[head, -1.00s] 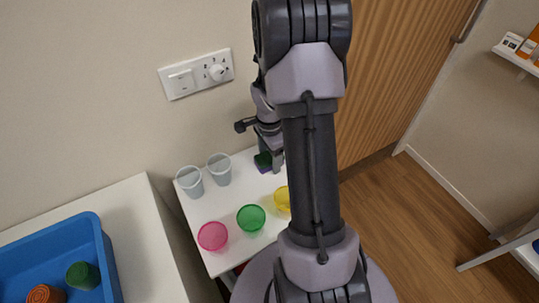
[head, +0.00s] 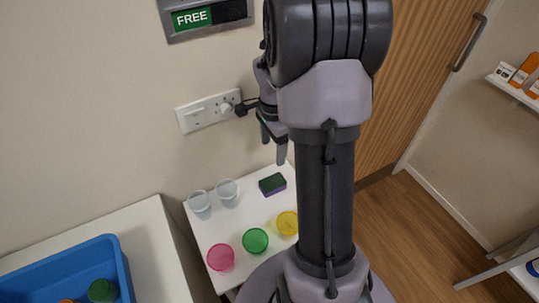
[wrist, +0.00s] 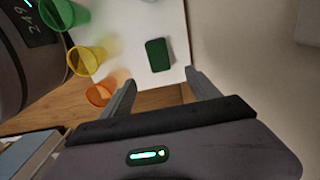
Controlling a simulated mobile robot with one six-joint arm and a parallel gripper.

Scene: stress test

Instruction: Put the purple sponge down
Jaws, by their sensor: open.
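The purple sponge (head: 272,184) lies flat on the small white table (head: 240,223), its dark green side up and a purple edge showing. It also shows in the wrist view (wrist: 158,55), where only the green face is seen, apart from the fingers. My gripper (head: 274,158) is above the table near the wall, higher than the sponge. In the wrist view my gripper (wrist: 160,95) has its two fingers spread wide with nothing between them.
Two clear cups (head: 227,192) stand left of the sponge. Pink (head: 221,257), green (head: 255,241) and yellow (head: 287,223) cups stand in front; an orange cup (wrist: 99,94) shows in the wrist view. A blue bin (head: 120,268) sits on the left counter.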

